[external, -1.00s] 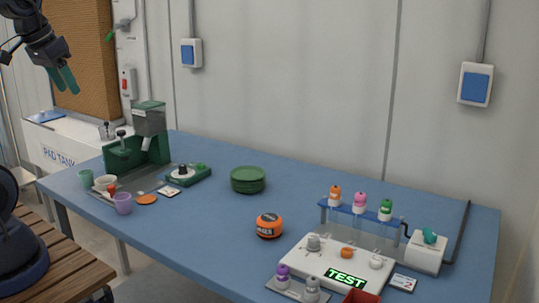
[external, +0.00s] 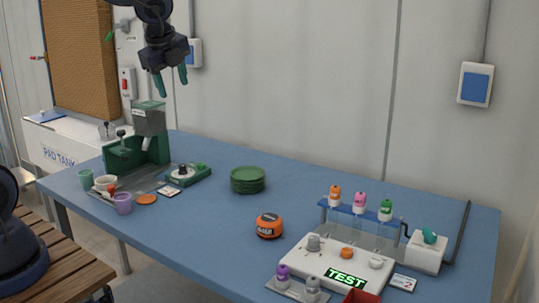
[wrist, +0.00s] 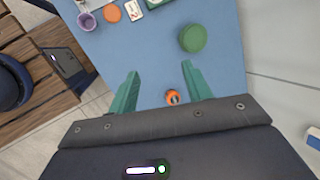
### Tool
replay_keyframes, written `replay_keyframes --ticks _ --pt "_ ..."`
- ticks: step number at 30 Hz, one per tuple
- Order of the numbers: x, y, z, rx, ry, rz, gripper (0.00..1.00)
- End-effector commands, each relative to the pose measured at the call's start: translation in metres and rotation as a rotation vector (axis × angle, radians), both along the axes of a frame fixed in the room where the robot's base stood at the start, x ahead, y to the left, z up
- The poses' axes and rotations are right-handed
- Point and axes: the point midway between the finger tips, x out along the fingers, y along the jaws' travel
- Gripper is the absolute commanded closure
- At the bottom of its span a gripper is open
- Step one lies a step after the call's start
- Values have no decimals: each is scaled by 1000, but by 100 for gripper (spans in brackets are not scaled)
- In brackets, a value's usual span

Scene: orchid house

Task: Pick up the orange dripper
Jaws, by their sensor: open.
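The orange dripper (external: 334,193) stands upright at the left end of a blue rack (external: 357,211), beside a pink one (external: 360,200) and a green one (external: 386,207). It is not visible in the wrist view. My gripper (external: 172,85) is open and empty, pointing down, high up at the back left, well to the left of the rack. In the wrist view my gripper (wrist: 161,68) shows its two green fingers spread apart over the table.
A white panel reading TEST (external: 335,265) lies before the rack. A green machine (external: 135,150) and cups fill the left end. The wall runs close behind.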

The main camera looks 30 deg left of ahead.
Motion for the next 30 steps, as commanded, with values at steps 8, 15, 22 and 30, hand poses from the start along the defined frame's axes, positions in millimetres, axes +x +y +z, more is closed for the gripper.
replay_keyframes --ticks 8,15,22,30 --pt "50 -75 -35 154 84 -523 51" --pt "81 -145 -67 256 122 -975 51" --pt "100 -215 -98 327 116 -1398 51" --pt "112 -295 -126 395 37 -1854 51"
